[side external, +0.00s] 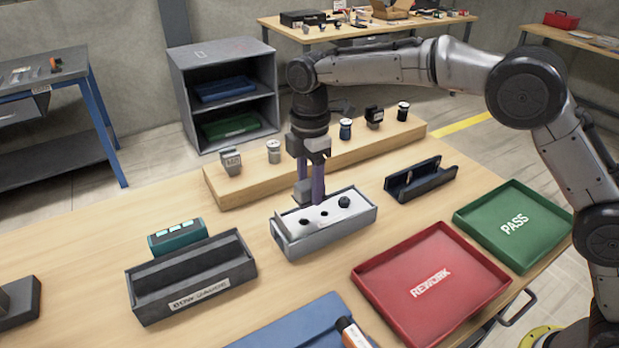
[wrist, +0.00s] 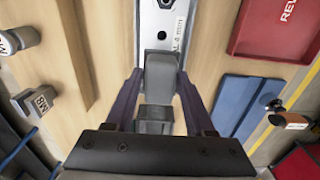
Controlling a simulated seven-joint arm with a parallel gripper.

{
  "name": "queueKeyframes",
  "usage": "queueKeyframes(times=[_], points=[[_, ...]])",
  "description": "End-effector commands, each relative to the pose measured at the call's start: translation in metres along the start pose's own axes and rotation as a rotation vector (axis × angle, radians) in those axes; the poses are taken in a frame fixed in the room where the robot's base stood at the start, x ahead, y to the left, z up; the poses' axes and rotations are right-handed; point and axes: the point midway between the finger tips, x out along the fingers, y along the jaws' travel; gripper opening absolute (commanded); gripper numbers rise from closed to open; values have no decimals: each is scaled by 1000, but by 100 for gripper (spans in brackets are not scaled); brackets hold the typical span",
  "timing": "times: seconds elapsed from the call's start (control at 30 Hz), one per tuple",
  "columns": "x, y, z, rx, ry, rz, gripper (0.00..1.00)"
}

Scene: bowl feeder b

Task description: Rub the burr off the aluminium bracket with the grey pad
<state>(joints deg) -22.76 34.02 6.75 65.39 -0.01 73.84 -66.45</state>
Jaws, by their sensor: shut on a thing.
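My gripper (side external: 312,198) points down over the left end of a grey open-topped holder (side external: 335,237), its purple fingers shut on a grey block (side external: 302,192) that looks like the pad. In the wrist view the grey block (wrist: 155,118) sits between the two fingers. A pale plate (side external: 320,218) lies in the holder, with a dark knob and dark holes; it appears to be the aluminium bracket. In the wrist view the plate (wrist: 162,22) carries the marking "4 mm". The burr cannot be made out. I cannot tell whether the block touches the plate.
A red REWORK tray (side external: 380,275) and green PASS tray (side external: 535,258) lie right. A blue mat (side external: 290,328) is in front. A wooden ledge (side external: 270,182) with several gauges runs behind.

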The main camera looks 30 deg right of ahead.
Motion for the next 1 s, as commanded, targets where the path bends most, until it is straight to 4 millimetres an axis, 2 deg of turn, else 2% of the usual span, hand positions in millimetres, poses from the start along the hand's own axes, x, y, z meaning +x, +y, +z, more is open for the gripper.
queueKeyframes(times=[0.57, 0.67, 0.7, 1.0], points=[[47, 0, 0, 1, 0, 0, 0], [63, 0, 0, 1, -1, -2, 0], [58, 1, -5, -1, 1, 3, 0], [61, 0, -30, -2, 0, -1, 0]])
